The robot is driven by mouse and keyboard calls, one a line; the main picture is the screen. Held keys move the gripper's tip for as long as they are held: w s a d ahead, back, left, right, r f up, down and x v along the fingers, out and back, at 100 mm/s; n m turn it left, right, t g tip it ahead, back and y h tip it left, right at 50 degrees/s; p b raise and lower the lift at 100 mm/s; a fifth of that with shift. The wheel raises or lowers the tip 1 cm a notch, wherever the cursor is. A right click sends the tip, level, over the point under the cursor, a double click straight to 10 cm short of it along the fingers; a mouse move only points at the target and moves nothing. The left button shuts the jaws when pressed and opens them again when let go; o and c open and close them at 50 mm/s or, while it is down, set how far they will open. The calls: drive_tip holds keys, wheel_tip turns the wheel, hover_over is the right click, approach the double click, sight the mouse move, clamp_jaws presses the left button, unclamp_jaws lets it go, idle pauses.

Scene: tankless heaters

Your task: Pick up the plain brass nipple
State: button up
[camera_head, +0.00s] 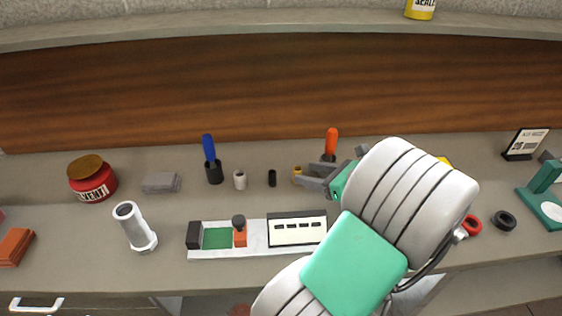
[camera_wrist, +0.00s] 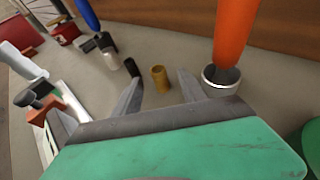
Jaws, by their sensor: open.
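The plain brass nipple (camera_wrist: 160,78) is a small brass-coloured cylinder standing upright on the counter in the wrist view. In the head view the brass nipple (camera_head: 297,173) shows just left of my fingertips. My gripper (camera_wrist: 162,88) is open, with one finger on each side of the nipple in the wrist picture. I cannot tell whether either finger touches it. In the head view my gripper (camera_head: 306,176) reaches in low from the right, and my arm hides part of the counter behind it.
A black nipple (camera_head: 272,178) and a whitish one (camera_head: 239,180) stand to the left. An orange-handled tool in a cup (camera_wrist: 222,76) stands close by my right finger. A blue-handled tool (camera_head: 210,150) stands farther left. A tray with a label (camera_head: 255,251) lies in front.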

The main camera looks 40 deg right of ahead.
sight(289, 177)
drive_tip(key=b+x, duration=0.1)
drive_tip(key=x, duration=0.7)
drive_tip(key=shift+a, duration=0.1)
drive_tip(key=shift+s, duration=0.1)
clamp_jaws()
